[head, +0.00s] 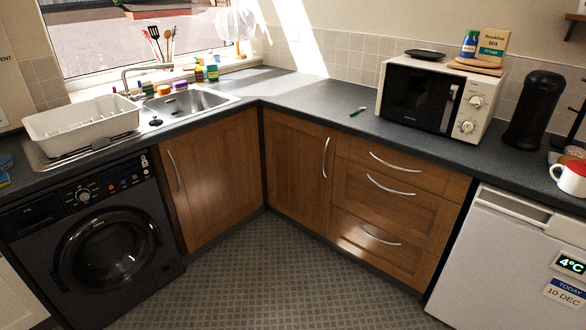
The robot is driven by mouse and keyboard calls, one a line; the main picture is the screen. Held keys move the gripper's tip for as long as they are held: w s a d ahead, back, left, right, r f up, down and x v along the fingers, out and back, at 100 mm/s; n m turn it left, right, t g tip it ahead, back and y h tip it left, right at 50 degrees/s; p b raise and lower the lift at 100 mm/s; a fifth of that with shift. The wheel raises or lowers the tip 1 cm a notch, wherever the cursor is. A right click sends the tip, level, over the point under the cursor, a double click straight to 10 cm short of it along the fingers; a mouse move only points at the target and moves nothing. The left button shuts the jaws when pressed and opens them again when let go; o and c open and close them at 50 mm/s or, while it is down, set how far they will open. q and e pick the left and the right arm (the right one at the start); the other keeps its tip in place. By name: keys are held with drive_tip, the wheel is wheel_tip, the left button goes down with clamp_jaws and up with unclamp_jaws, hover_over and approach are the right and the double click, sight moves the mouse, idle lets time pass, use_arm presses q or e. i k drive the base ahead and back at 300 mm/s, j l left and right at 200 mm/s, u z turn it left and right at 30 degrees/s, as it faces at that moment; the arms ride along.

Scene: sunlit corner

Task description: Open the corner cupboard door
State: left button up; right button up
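Two wooden cupboard doors meet at the inner corner under the worktop. The left door (216,176) sits under the sink and has a curved metal handle (174,170) near its left edge. The right door (292,168) has a curved metal handle (326,157) near its right edge, next to the drawers. Both doors look shut, flush with the cabinet fronts. I cannot tell which of the two is meant by the corner cupboard door. Neither of my grippers shows in the head view.
A dark washing machine (112,250) stands left of the doors. Three drawers (386,211) with handles and a white fridge (495,262) stand to the right. The tiled floor (270,275) before the doors is clear. A microwave (425,96) sits on the worktop (300,103).

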sight(300, 153)
drive_tip(key=i+z, duration=0.2)
drive_tip(key=i, duration=0.4)
drive_tip(key=i+j+z, duration=0.15)
drive_tip(key=i, duration=0.4)
drive_tip(key=i+j+z, duration=0.2)
drive_tip(key=i, duration=0.35)
drive_tip(key=i+j+z, duration=0.15)
drive_tip(key=i+j, duration=0.25)
drive_tip(key=i, duration=0.15)
drive_tip(key=i+j+z, duration=0.2)
drive_tip(key=i+j, duration=0.15)
drive_tip(key=i, duration=0.2)
